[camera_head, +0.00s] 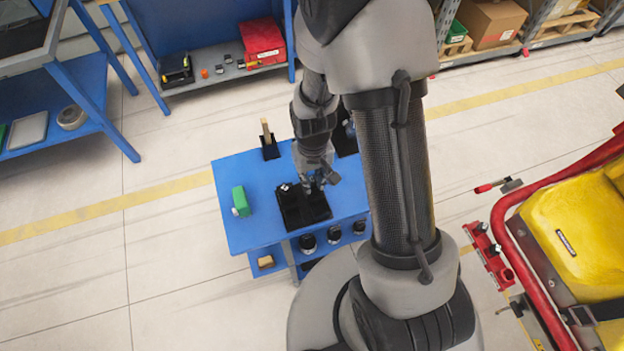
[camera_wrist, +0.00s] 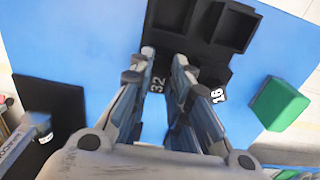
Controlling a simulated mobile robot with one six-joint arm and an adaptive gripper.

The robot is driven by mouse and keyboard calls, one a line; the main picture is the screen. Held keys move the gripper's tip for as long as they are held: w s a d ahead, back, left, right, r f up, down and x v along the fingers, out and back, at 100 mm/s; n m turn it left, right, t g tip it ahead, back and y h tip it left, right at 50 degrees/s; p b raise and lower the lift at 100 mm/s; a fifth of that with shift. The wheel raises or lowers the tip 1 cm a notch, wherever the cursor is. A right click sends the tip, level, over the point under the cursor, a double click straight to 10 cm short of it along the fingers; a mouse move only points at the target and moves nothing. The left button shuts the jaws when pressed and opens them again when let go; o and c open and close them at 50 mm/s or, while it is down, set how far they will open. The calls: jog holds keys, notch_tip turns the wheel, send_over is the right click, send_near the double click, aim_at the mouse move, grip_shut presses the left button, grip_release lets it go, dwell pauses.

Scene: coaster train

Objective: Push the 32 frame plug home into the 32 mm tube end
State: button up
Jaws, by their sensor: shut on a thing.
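My gripper (camera_wrist: 166,62) points down at a black tray (camera_wrist: 210,48) with compartments, on a blue cart top. Its fingers are closed on a dark thing (camera_wrist: 171,84), apparently the 32 frame plug, mostly hidden between them. A white "32" mark shows beside the left finger and a "16" mark right of the other finger. In the head view my gripper (camera_head: 316,182) is at the rear of the tray (camera_head: 305,214). I cannot tell whether the plug is clear of the tray. I cannot make out the 32 mm tube end for certain.
A green block (camera_head: 240,200) stands left of the tray on the blue cart (camera_head: 250,238). Black holders (camera_head: 269,150) stand at its back edge. A yellow seat (camera_head: 575,235) with red tubing (camera_head: 508,215) is at the right. Open floor lies left of the cart.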

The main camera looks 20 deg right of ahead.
aim_at(312, 182)
notch_tip(312, 182, up, 20)
jog(key=p, duration=0.5)
